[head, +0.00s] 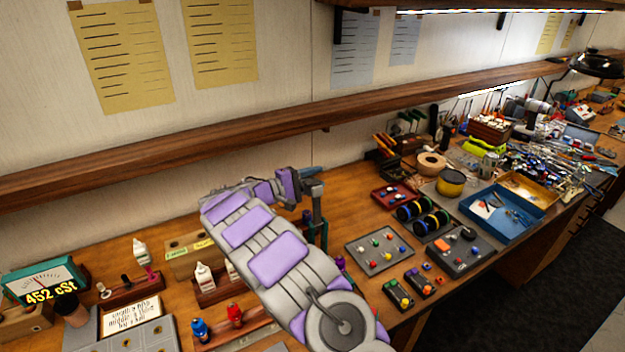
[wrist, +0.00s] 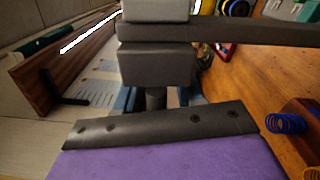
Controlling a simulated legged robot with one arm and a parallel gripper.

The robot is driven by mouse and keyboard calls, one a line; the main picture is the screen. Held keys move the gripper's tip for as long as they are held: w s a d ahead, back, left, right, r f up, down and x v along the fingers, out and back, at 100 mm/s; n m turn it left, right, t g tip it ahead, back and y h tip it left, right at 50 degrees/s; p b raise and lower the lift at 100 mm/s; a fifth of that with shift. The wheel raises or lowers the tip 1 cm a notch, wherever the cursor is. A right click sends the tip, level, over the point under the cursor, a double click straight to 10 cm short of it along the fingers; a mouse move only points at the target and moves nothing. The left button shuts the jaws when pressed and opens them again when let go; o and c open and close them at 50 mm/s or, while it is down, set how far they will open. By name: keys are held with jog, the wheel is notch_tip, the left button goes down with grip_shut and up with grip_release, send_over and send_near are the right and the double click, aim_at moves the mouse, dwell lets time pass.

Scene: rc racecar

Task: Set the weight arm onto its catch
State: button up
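A dark grey block with a bar, apparently the weight arm (wrist: 155,66), fills the middle of the wrist view. Its bar runs off to the right, and a short post shows below the block. In the head view a grey upright piece (head: 317,190) stands above a green stand (head: 318,232), right beside the end of my arm. My gripper (head: 300,184) is at this piece; its fingers are mostly hidden behind the arm and the block. I cannot tell whether they are open or touching it. I cannot make out the catch.
A wooden shelf (head: 200,142) runs above the bench behind my arm. A grey tray (head: 380,250) with coloured parts lies right of the arm.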

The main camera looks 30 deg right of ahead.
jog(key=shift+a, duration=0.55)
jog(key=shift+a+r, duration=0.1)
jog(key=shift+a, duration=0.4)
jog(key=shift+c, duration=2.2)
jog(key=shift+d, duration=0.5)
grip_shut()
